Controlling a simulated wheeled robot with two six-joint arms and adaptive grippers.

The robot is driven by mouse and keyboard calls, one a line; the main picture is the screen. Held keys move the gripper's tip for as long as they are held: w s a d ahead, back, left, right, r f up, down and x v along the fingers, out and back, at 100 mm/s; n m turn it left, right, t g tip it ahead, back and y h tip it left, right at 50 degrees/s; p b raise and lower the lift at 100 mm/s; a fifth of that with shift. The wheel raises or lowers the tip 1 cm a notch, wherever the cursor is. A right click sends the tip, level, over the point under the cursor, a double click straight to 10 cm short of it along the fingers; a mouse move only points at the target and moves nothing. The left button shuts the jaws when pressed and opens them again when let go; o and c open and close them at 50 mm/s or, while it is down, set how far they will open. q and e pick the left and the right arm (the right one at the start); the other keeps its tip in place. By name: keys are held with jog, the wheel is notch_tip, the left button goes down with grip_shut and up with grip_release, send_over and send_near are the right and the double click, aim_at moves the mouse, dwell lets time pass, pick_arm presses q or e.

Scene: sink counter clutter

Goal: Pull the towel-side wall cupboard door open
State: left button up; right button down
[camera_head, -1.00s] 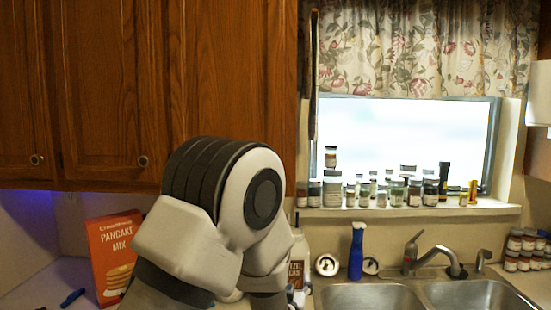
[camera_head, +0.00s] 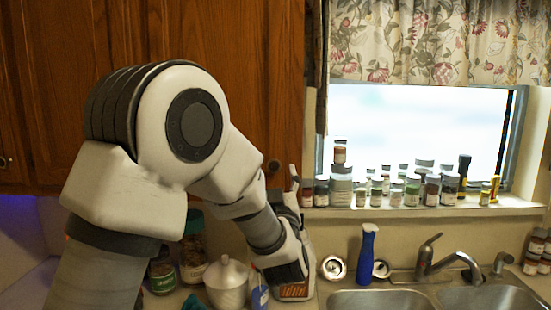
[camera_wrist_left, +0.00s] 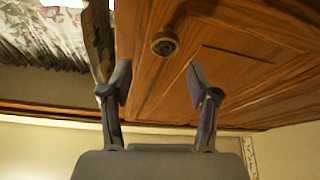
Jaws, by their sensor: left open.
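The brown wooden wall cupboard door (camera_head: 245,70) nearest the window is shut, and its round knob (camera_head: 273,165) is low on its right side. In the left wrist view the door (camera_wrist_left: 235,50) fills the upper right, with the knob (camera_wrist_left: 165,43) ahead of the fingers, near the middle of the gap. My left gripper (camera_head: 285,191) is below the knob, pointing up. In the wrist view its two fingers (camera_wrist_left: 158,82) are apart and empty, and the knob appears beyond their tips, not gripped. My arm hides part of the cupboard. My right gripper is not in view.
A dark hanging strip (camera_head: 321,65) is beside the cupboard's right edge. Jars line the window sill (camera_head: 420,210). Space before the window is free.

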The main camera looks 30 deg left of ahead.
aim_at(274, 165)
pick_arm(q)
jog(key=p+x, duration=0.1)
jog(key=x, duration=0.2)
jog(key=shift+a+r, duration=0.15)
jog(key=shift+a, duration=0.1)
jog(key=shift+w+a+f, duration=0.2)
jog(key=shift+w+a, duration=0.25)
jog(key=shift+w, duration=0.05)
jog(key=shift+w+a+f, duration=0.25)
jog(key=shift+w+a, duration=0.2)
jog(key=shift+w, duration=0.05)
jog(key=shift+s+d+r, duration=0.2)
jog(key=shift+s+d, duration=0.05)
jog(key=shift+d, duration=0.15)
jog(key=shift+c, duration=0.4)
jog(key=shift+s+d+r, duration=0.15)
jog(key=shift+d, duration=0.05)
jog(key=c, duration=0.5)
jog(key=shift+s+a, duration=0.1)
grip_shut()
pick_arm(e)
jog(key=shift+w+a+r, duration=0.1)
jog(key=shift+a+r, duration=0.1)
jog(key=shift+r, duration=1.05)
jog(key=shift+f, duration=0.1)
